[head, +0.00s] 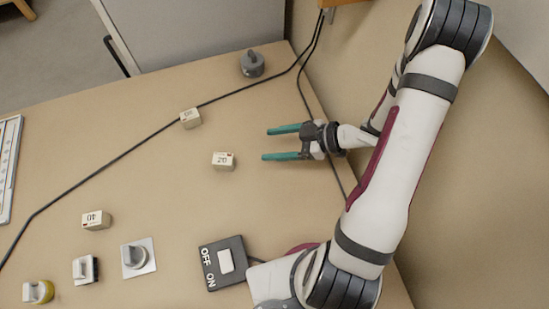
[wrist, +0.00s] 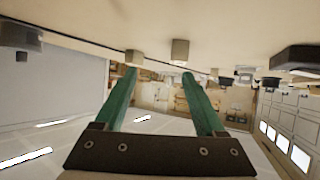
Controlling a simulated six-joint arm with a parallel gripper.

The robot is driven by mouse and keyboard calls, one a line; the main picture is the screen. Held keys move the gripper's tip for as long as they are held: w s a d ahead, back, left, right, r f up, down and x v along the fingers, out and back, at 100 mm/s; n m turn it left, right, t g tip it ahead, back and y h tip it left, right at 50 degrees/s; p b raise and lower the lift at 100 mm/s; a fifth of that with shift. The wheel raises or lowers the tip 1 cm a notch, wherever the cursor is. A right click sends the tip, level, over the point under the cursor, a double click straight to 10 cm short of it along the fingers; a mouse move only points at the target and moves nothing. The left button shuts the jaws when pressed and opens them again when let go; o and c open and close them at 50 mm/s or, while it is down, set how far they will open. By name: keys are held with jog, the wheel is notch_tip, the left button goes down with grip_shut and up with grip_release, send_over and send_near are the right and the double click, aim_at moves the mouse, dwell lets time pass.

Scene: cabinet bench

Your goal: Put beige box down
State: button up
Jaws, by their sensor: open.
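Three small beige boxes stand on the bench in the head view: one marked 20 (head: 223,161), one with a blurred number farther back (head: 190,118), and one marked 40 (head: 96,220) at the front left. My gripper (head: 266,144) has two teal fingers spread apart with nothing between them. It is to the right of the 20 box, with a clear gap. In the wrist view my gripper (wrist: 159,76) is open and empty, and two beige boxes show beyond the fingertips, a nearer one (wrist: 180,50) and a farther one (wrist: 134,57). Which box the task means cannot be told.
A dark grey knob (head: 252,64) stands at the back. A black cable (head: 120,157) crosses the bench. A switch plate (head: 223,263), a knob on a white plate (head: 138,257), a grey-white block (head: 85,269) and a yellow-based knob (head: 38,291) sit in front. A wall is at right.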

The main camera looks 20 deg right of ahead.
jog(key=w+d+r+m+t+h, duration=0.2)
jog(key=w+d+r+m+h, duration=0.3)
jog(key=w+d+h, duration=0.35)
jog(key=s+d+r+m+g+h, duration=0.2)
jog(key=s+d+r+m+h, duration=0.1)
jog(key=s+r+m+h, duration=0.2)
jog(key=s+a+r+m+g+y, duration=0.2)
jog(key=s+a+r+m+g, duration=0.1)
jog(key=s+a, duration=0.5)
jog(key=s+a+r+m+g+y, duration=0.2)
jog(key=s+a+m, duration=0.3)
jog(key=s, duration=0.9)
jog(key=a+r+g, duration=0.1)
jog(key=a, duration=0.2)
jog(key=shift+a+y, duration=0.3)
jog(key=shift+y, duration=0.05)
